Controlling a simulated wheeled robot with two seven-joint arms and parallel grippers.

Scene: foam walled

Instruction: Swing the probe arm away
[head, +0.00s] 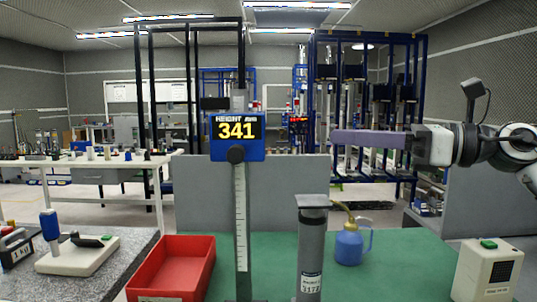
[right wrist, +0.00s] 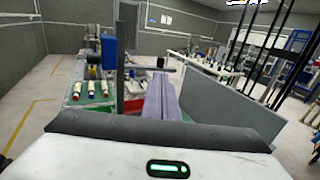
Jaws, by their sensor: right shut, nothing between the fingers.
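The height gauge stands upright on the green bench, with a blue display head (head: 237,137) reading 341 on a scaled column (head: 241,215). It also shows in the right wrist view (right wrist: 109,52). The fingers also show in the right wrist view (right wrist: 160,90). My left gripper is out of view.
A grey cylinder with a flat top (head: 312,240) stands right of the gauge, below my fingers. A blue oil can (head: 349,247), red tray (head: 170,271) and beige box (head: 487,270) are around. A grey partition (head: 290,190) stands behind.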

